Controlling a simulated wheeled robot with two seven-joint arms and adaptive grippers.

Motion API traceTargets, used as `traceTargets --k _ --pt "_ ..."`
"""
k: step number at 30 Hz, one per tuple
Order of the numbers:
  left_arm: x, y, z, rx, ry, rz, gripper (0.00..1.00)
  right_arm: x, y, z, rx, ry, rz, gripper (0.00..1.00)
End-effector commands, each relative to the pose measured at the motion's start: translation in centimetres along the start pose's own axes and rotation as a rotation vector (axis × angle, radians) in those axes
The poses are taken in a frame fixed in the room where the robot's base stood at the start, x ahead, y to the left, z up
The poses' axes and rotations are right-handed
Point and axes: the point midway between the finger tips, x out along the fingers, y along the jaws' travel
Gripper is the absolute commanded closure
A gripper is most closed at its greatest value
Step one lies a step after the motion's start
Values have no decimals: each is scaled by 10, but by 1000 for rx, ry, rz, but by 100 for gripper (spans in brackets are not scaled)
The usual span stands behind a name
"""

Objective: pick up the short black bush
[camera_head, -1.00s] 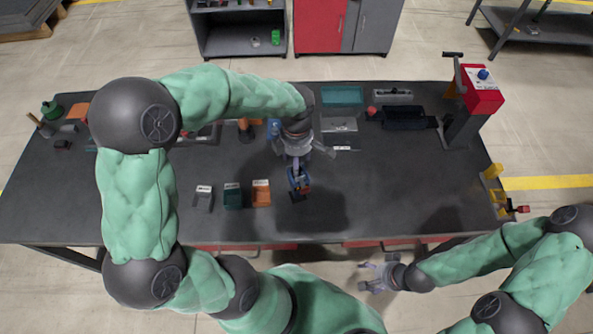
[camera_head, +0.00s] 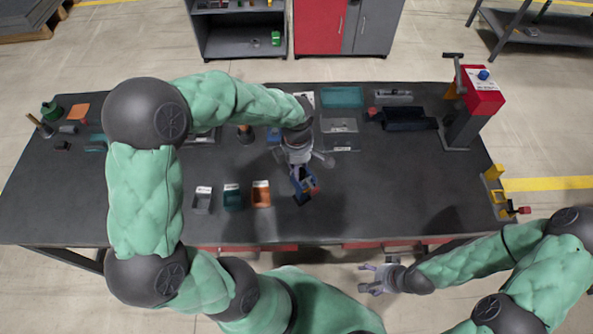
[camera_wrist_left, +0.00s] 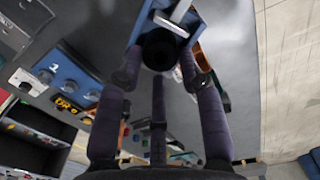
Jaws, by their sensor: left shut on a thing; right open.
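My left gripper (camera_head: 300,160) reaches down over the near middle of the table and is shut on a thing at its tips. In the left wrist view a short, round black bush (camera_wrist_left: 158,50) shows between the fingertips, against a blue bin (camera_wrist_left: 147,22) with a pale label. In the head view the blue bin (camera_head: 302,177) sits turned right under the gripper, with a dark part at its near end. The exact contact of the fingers is hard to make out. My right gripper (camera_head: 373,280) is open and empty, in front of the table's near edge.
Grey (camera_head: 202,200), green (camera_head: 233,198) and orange (camera_head: 261,194) bins stand in a row left of the blue one. Trays and fixtures line the back of the table (camera_head: 420,185). A red press (camera_head: 478,100) stands at right. The table's right middle is clear.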

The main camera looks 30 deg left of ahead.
Motion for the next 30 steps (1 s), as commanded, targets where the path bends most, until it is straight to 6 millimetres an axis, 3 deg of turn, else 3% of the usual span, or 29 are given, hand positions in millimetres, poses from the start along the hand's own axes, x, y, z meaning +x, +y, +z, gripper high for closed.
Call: traceTargets --k 8,16,25,30 --pt "2 -5 0 4 6 -15 100 0 0 0 0 0 0 30" --pt "-33 -5 0 4 3 -5 100 -5 -2 0 0 0 0 30" --pt "-95 -54 2 5 0 0 100 -15 -5 1 0 0 0 30" --pt "-110 -95 4 7 1 -1 100 -17 -6 1 0 0 0 30"
